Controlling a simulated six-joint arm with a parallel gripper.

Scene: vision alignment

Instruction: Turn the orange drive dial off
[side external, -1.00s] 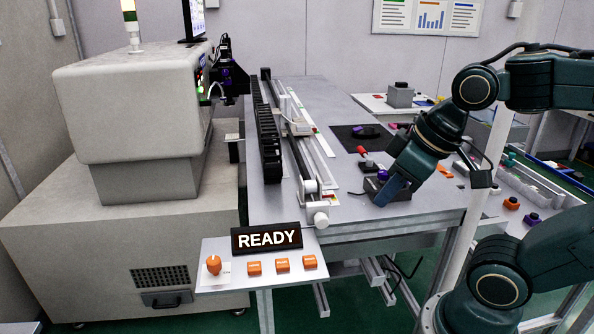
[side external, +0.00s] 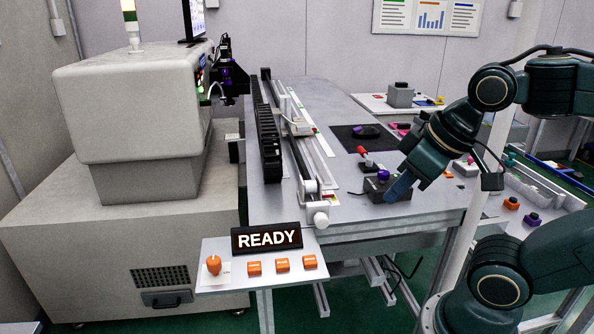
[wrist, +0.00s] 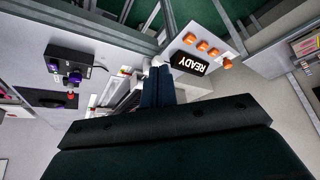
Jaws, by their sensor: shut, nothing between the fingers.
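The orange dial (side external: 214,265) is a round knob at the left end of the small front panel (side external: 228,245). It stands beside a small white label, and its pointer setting is too small to tell. In the wrist view, the dial (wrist: 227,63) is at the right end of the orange row. My gripper (side external: 396,190) is shut and empty, far to the right of the dial and higher in the picture, beside the black control box with a purple knob (side external: 383,176). In the wrist view, my gripper's blue fingers (wrist: 157,84) are together, pointing away from the camera.
Several orange buttons (side external: 282,264) sit in a row right of the dial. A black READY sign (side external: 266,237) stands behind them. A linear rail (side external: 310,185) with a white end knob (side external: 318,220) lies between my gripper and the panel. A red-tipped lever (side external: 363,153) stands near the control box.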

